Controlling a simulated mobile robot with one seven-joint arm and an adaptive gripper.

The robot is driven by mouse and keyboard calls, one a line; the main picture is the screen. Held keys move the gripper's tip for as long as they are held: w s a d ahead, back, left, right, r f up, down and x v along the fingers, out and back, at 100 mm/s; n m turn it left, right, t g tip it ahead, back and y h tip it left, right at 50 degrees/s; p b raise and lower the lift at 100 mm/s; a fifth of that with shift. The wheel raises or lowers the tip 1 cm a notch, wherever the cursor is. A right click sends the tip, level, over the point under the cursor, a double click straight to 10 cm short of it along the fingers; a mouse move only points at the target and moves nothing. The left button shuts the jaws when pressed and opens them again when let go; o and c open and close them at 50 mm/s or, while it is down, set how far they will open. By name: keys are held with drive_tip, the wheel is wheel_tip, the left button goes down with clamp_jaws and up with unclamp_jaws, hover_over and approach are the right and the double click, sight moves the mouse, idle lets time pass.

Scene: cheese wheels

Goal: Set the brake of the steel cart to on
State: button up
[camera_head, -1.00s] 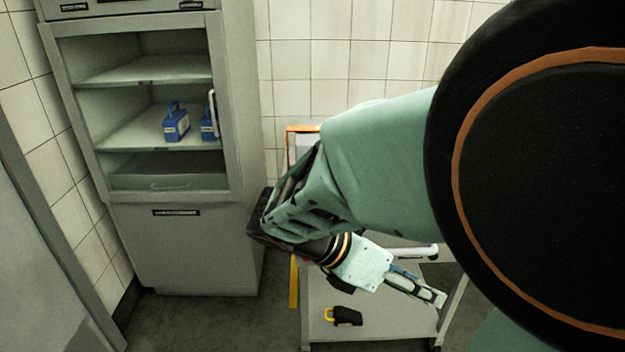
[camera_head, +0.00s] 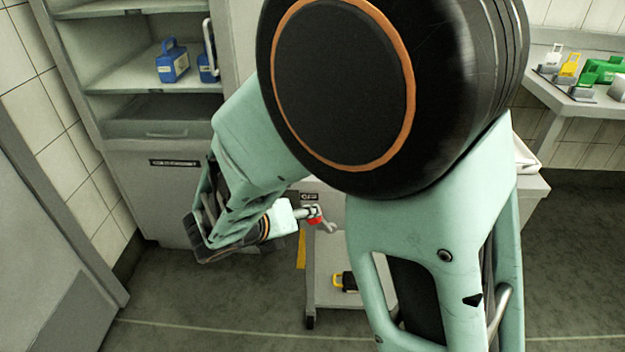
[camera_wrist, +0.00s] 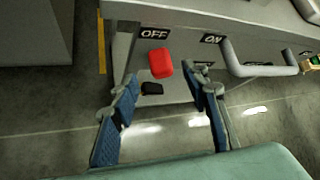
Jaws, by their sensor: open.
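The steel cart (camera_head: 325,262) stands below my arm, largely hidden by it in the head view. In the wrist view its side panel (camera_wrist: 180,38) carries an OFF label (camera_wrist: 154,33) on the left and an ON label (camera_wrist: 212,39) on the right. The red brake knob (camera_wrist: 160,63) sits just below OFF; it also shows in the head view (camera_head: 315,220). My gripper (camera_wrist: 160,80) is open, with its blue-padded fingers apart on either side of the knob and slightly short of it. No contact is visible.
A grey rail (camera_wrist: 262,71) juts from the panel right of the knob. A black block with a yellow handle (camera_head: 345,281) lies on the cart's lower shelf. A cabinet holds blue containers (camera_head: 172,62). A bench at right holds colored items (camera_head: 600,70).

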drive_tip(key=b+x, duration=0.2)
drive_tip(key=x, duration=0.4)
drive_tip(key=shift+w+d+f, duration=0.1)
drive_tip(key=shift+w, duration=0.05)
clamp_jaws()
